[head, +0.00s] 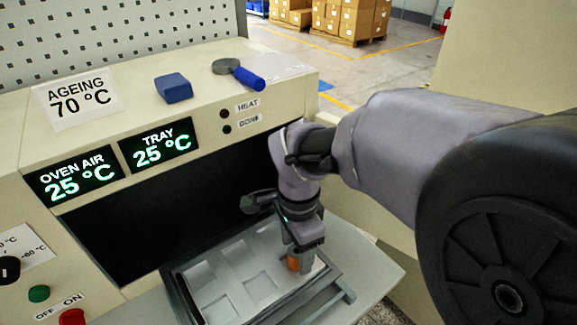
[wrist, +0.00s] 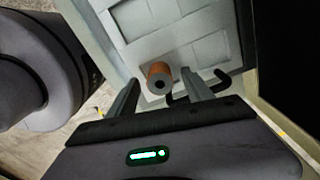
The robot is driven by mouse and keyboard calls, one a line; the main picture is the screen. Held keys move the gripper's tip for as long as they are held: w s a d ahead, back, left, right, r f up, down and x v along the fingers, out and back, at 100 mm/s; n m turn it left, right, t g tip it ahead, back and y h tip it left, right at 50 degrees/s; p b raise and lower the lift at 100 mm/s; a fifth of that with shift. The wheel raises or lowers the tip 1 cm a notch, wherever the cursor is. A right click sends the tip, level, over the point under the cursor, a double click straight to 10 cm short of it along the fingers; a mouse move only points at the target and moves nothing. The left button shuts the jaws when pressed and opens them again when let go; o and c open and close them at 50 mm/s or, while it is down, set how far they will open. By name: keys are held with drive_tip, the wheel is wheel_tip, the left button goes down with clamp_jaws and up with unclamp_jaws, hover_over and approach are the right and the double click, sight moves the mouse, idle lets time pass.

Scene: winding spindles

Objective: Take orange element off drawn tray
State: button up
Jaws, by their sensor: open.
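The orange element (head: 293,264) is a small cylinder at the right end of the pale drawn tray (head: 215,282), partly hidden by my gripper in the head view. In the wrist view the orange element (wrist: 158,72) shows its round end with a dark hole. The tray (wrist: 150,22) has shallow square recesses. My gripper (head: 297,256) points down over the tray's right end. In the wrist view my gripper (wrist: 160,80) is open, with one finger on each side of the element. A small gap seems to show beside each finger; I cannot tell contact.
The dark oven opening (head: 150,215) is behind the tray. A blue block (head: 173,88) and a blue-handled tool (head: 240,73) lie on the oven top. Displays read 25 °C for oven air and tray.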

drive_tip(key=shift+f, duration=0.95)
drive_tip(key=shift+r, duration=0.15)
clamp_jaws()
drive_tip(key=shift+r, duration=0.1)
